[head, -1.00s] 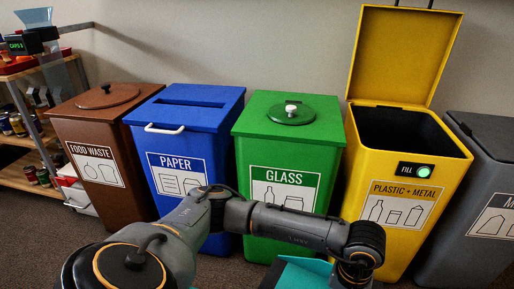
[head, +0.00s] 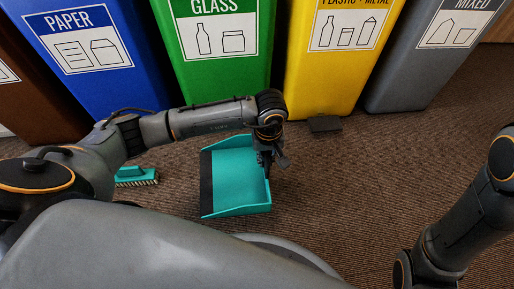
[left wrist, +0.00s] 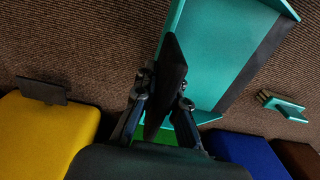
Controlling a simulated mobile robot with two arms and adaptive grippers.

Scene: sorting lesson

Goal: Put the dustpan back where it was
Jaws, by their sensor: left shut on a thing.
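The teal dustpan (head: 232,182) has a dark lip on its left side in the head view, and its pan also shows in the left wrist view (left wrist: 222,48). My left gripper (head: 267,160) is at its right side, with the jaws shut on its dark handle (left wrist: 172,72). The pan is low in front of the green bin; I cannot tell whether it touches the floor. A teal brush (head: 138,176) with pale bristles lies on the floor to its left. It also shows in the left wrist view (left wrist: 285,108). My right gripper is out of view.
Blue (head: 105,95), green (head: 228,88), yellow (head: 330,82) and grey (head: 405,85) bins stand in a row behind, a brown one (head: 35,105) at the left. A dark pedal (head: 325,124) juts from the yellow bin. Brown carpet (head: 370,190) is clear to the right.

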